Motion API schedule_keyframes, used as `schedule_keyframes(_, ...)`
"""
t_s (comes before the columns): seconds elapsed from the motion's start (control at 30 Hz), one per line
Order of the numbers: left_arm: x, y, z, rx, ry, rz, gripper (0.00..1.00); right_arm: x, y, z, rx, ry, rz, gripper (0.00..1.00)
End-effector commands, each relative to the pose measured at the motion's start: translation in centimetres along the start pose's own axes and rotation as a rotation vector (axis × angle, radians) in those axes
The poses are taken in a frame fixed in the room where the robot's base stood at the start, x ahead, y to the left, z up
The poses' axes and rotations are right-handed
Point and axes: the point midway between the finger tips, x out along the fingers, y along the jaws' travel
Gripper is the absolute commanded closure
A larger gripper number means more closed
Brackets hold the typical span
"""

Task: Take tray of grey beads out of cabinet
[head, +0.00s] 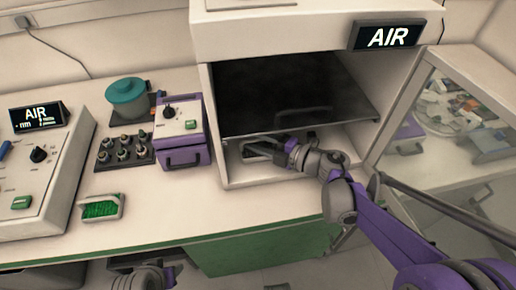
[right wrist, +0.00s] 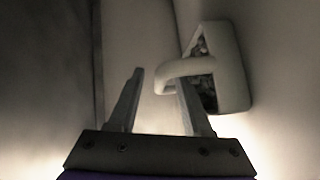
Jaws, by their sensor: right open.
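The cabinet (head: 225,178) under the AIR sign stands open in the head view. A small pale tray (head: 250,158) sits low inside it, partly hidden by my right gripper (head: 272,146), which reaches in from the right. In the right wrist view the tray (right wrist: 238,70) holds dark grey beads, and its looped handle (right wrist: 172,74) points left.
A dark shelf (head: 290,92) spans the cabinet above my right gripper. The glass door (head: 440,125) is swung open at the right, beside my arm. A tray of green beads (head: 101,208), a purple device (head: 182,135) and a vial rack (head: 124,152) stand on the counter. The counter's front is clear.

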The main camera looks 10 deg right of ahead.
Motion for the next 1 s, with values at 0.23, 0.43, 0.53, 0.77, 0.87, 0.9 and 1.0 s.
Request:
schedule_keyframes(0.23, -0.02, 0.00, 0.00, 0.000, 0.000, 0.000, 0.50, -0.05, 0.00, -0.01, 0.000, 0.000, 0.000, 0.79)
schedule_keyframes(0.43, -0.02, 0.00, 0.00, 0.000, 0.000, 0.000, 0.50, -0.06, 0.00, -0.02, 0.000, 0.000, 0.000, 1.00)
schedule_keyframes(0.53, -0.02, 0.00, 0.00, 0.000, 0.000, 0.000, 0.50, -0.07, 0.00, -0.02, 0.000, 0.000, 0.000, 1.00)
schedule_keyframes(0.77, -0.02, 0.00, 0.00, 0.000, 0.000, 0.000, 0.50, -0.07, 0.00, -0.02, 0.000, 0.000, 0.000, 1.00)
schedule_keyframes(0.87, -0.02, 0.00, 0.00, 0.000, 0.000, 0.000, 0.50, -0.07, 0.01, -0.02, 0.000, 0.000, 0.000, 1.00)
schedule_keyframes(0.9, -0.02, 0.00, 0.00, 0.000, 0.000, 0.000, 0.50, -0.07, 0.01, -0.02, 0.000, 0.000, 0.000, 1.00)
schedule_keyframes(1.0, -0.02, 0.00, 0.00, 0.000, 0.000, 0.000, 0.50, -0.07, 0.01, -0.02, 0.000, 0.000, 0.000, 1.00)
